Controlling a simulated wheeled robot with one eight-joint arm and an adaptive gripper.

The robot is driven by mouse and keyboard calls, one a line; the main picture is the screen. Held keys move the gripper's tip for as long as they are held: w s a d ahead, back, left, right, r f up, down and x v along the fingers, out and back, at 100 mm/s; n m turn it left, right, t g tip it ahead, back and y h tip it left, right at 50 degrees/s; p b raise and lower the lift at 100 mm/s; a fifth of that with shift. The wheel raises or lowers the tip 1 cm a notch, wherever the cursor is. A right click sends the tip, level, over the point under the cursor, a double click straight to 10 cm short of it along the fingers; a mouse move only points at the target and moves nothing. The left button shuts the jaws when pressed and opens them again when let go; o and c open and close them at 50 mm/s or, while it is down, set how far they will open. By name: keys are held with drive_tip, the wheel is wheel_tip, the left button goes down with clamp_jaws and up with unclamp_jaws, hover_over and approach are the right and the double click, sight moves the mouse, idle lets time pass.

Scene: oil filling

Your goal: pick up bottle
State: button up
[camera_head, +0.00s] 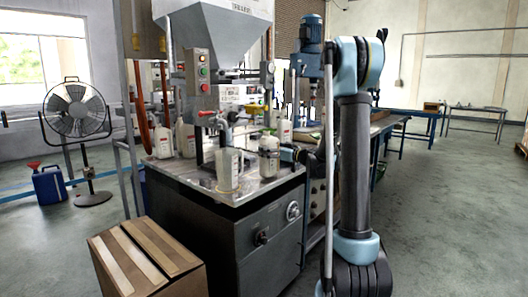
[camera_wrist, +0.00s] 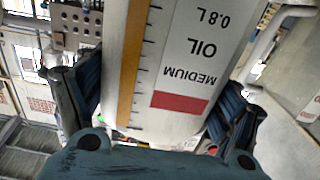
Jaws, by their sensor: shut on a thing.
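A white bottle (camera_wrist: 165,70) fills the middle of the wrist view. Its label reads "OIL MEDIUM 0.8 L" upside down, with a red band, and an amber strip with level marks runs beside it. My gripper (camera_wrist: 158,115) is shut on the bottle, with a dark finger on each side. In the head view the bottle (camera_head: 268,160) is upright above or on the machine's metal top, and my gripper (camera_head: 285,155) reaches it from the right. I cannot tell whether its base touches the surface.
A clear measuring jug (camera_head: 229,172) stands just left of the bottle on the metal top (camera_head: 250,193). More white bottles (camera_head: 186,137) stand behind to the left. The filling machine's hopper (camera_head: 214,35) rises above. A cardboard box (camera_head: 147,262) is at front left.

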drive_tip(key=v, duration=1)
idle(0.3)
drive_tip(key=shift+s+d, duration=0.15)
drive_tip(key=shift+d, duration=0.1)
